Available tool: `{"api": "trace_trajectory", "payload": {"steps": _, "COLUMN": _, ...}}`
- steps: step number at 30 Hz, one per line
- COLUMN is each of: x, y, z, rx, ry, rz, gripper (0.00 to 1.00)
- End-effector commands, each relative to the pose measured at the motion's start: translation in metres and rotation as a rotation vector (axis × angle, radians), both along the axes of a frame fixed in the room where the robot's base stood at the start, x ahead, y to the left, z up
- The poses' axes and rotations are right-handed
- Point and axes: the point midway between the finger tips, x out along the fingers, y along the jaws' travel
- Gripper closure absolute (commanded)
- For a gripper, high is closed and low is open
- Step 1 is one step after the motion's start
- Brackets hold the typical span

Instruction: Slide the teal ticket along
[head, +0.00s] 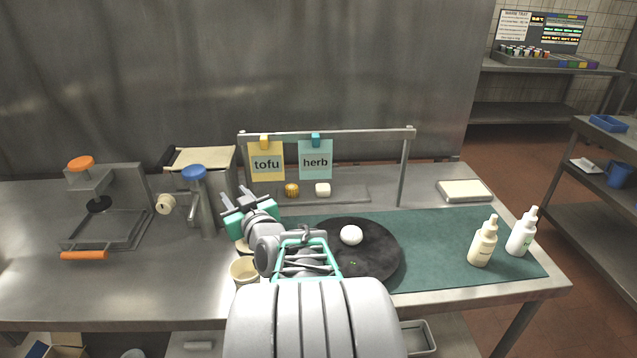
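The teal ticket (315,173) reads "herb" and hangs from the rail (360,134) by a teal clip (316,141). A yellow ticket (267,174) reading "tofu" hangs to its left under a yellow-orange clip (264,141). A gap of rail separates the two tickets. My gripper (238,199) is below and left of the yellow ticket, apart from both tickets. Its fingers are spread, and I see nothing between them.
A yellow piece (292,190) and a white piece (323,189) sit on a ledge below the tickets. A dark round board (385,250) holds a white ball (351,235). Two bottles (483,243) (522,233) stand on the right of the green mat (440,235). The rail's right part is clear.

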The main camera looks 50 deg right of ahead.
Motion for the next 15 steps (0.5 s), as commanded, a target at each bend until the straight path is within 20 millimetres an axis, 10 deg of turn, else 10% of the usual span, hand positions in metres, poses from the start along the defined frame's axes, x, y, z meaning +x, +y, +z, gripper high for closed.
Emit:
{"api": "trace_trajectory", "payload": {"steps": 3, "x": -0.057, "y": -0.088, "z": 0.018, "rx": -0.096, "ry": -0.222, "rz": -0.230, "gripper": 0.67}}
{"api": "trace_trajectory", "payload": {"steps": 6, "x": -0.100, "y": -0.126, "z": 0.033, "rx": -0.158, "ry": -0.339, "rz": -0.365, "gripper": 0.67}}
{"api": "trace_trajectory", "payload": {"steps": 15, "x": -0.126, "y": -0.155, "z": 0.054, "rx": -0.203, "ry": -0.414, "rz": -0.459, "gripper": 0.67}}
